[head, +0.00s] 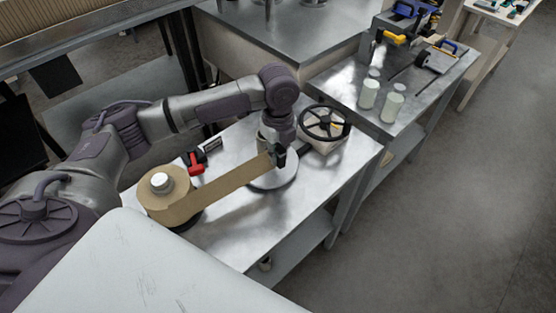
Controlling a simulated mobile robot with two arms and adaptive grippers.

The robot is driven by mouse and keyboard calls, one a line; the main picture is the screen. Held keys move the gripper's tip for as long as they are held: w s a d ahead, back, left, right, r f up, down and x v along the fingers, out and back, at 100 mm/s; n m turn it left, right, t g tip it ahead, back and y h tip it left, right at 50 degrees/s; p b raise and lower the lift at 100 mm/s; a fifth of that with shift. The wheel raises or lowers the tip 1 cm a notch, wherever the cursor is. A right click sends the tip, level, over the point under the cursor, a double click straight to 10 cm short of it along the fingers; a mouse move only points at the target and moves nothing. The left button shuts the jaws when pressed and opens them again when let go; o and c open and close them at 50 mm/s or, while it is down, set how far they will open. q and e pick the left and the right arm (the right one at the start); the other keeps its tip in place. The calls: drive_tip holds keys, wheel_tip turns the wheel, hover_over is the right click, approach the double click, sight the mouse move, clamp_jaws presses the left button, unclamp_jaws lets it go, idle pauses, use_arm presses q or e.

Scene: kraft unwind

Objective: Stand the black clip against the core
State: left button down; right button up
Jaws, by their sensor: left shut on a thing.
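A roll of brown kraft paper (160,190) sits at the left of the metal table. Its strip (232,182) stretches right to a small black clip (279,158) at the strip's end. My left gripper (279,149) points down and is shut on the clip, as far as I can tell; its dark fingers and the clip blend together. The pale core (263,145) stands on a round metal plate (272,182), directly behind the gripper and partly hidden by it. I cannot tell whether the clip touches the core. My right gripper is not in view.
A black handwheel (325,122) on a pale box stands close to the right of the core. A red and black tool (194,163) lies behind the strip. White-lidded jars (391,106) stand on the farther table. The table's front right is clear.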

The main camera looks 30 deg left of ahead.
use_arm(q)
drive_tip(key=shift+s+d+f, duration=0.1)
drive_tip(key=shift+s+f, duration=0.05)
drive_tip(key=shift+f, duration=0.55)
wheel_tip(320, 180, down, 2)
drive_tip(key=shift+f+p, duration=0.15)
drive_tip(key=shift+p, duration=0.15)
drive_tip(key=shift+f, duration=0.1)
drive_tip(key=c, duration=1.3)
unclamp_jaws()
drive_tip(key=shift+f, duration=0.1)
drive_tip(key=shift+c, duration=0.2)
drive_tip(key=shift+o, duration=1.4)
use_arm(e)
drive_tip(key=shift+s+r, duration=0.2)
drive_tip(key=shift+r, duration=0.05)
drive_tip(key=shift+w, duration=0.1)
